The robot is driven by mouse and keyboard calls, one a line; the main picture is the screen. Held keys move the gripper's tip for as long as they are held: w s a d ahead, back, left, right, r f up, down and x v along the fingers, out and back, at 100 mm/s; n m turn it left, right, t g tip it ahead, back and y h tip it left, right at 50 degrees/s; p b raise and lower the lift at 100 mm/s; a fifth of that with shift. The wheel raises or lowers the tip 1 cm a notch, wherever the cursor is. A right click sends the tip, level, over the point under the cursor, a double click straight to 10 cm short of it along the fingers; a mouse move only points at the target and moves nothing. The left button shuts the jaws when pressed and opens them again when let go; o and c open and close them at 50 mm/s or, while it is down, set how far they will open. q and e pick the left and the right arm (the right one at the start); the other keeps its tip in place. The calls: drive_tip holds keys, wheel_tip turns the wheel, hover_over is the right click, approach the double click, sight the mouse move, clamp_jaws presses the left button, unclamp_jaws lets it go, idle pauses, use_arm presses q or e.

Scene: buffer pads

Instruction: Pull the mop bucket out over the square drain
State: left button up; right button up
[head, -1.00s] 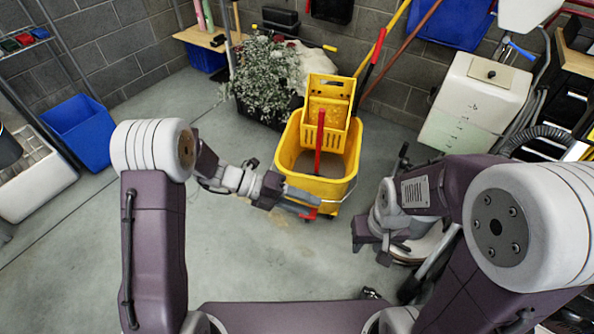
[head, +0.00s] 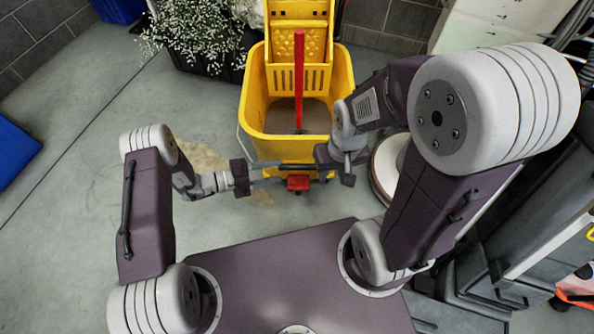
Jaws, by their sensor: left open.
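The yellow mop bucket (head: 252,100) stands upright on the floor, top centre, with its yellow wringer (head: 298,40) at the back and a red lever (head: 299,80) rising in front. A small red part (head: 299,183) sits low at its front. My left gripper (head: 288,172) is open, its two fingers reaching right across the bucket's lower front, around or just before the red part; contact is unclear. My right gripper (head: 345,165) is at the bucket's front right corner; its fingers overlap the bucket and their opening is unclear. I see no square drain.
A planter with a leafy plant (head: 203,32) stands close behind the bucket to the left. A round pale machine base (head: 388,165) is just right of my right gripper. A blue bin (head: 12,150) is at the left edge. The floor at left is clear, with a brownish stain (head: 203,155).

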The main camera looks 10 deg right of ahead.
sight(291, 169)
use_arm(q)
drive_tip(key=shift+f, duration=0.15)
drive_tip(key=b+x, duration=0.4)
drive_tip(key=x, duration=0.4)
drive_tip(key=shift+d+f, duration=0.2)
drive_tip(key=shift+f, duration=0.05)
drive_tip(key=shift+d+r+b, duration=0.1)
drive_tip(key=shift+d+b, duration=0.2)
drive_tip(key=shift+d, duration=0.05)
clamp_jaws()
idle(0.7)
